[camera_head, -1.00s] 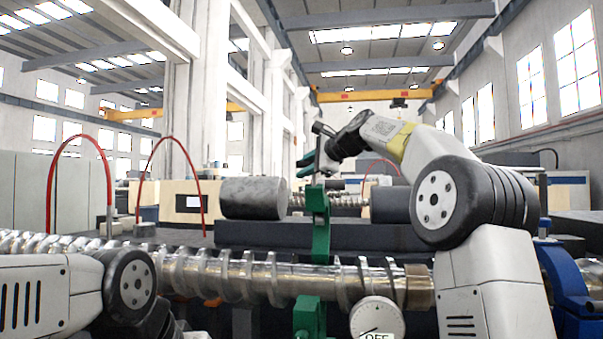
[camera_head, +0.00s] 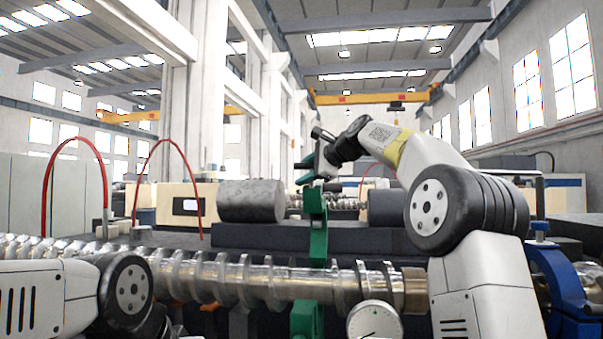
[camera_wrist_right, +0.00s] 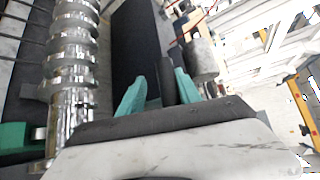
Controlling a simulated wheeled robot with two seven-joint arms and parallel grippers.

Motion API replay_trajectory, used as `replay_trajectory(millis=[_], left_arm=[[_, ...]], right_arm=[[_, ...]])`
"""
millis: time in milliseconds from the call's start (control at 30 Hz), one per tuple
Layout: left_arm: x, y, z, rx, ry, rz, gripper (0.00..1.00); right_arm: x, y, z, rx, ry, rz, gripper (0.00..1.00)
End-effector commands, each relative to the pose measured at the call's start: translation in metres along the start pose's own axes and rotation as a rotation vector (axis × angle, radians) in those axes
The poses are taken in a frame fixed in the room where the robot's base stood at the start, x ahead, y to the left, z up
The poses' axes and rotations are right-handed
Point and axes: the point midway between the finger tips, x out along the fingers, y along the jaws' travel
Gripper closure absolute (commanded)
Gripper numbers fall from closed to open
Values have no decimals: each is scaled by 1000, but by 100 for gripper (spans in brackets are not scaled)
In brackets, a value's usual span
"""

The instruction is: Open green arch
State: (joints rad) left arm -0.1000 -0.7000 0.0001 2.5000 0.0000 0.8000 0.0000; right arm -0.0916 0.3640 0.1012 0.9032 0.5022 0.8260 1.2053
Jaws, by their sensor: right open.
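A green part (camera_wrist_right: 16,136) sits beside the shaft at lower left. My left gripper is out of view.
A grey cylinder (camera_head: 251,201) lies behind the shaft, left of the arch. A round white dial (camera_head: 374,321) is at the front, and a blue clamp (camera_head: 553,285) is at right. Thin red hoops (camera_head: 75,142) stand at left.

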Motion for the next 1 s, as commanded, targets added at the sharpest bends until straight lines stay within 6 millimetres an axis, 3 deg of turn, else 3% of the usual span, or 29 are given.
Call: replay_trajectory(millis=[33, 400, 1000], left_arm=[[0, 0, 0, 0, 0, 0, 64], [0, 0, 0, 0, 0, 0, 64], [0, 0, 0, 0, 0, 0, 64]], right_arm=[[-7, 2, -12, -2, 22, 7, 58], [-70, -3, -6, -6, 20, -7, 58], [-76, -1, 1, -3, 4, -3, 58]])
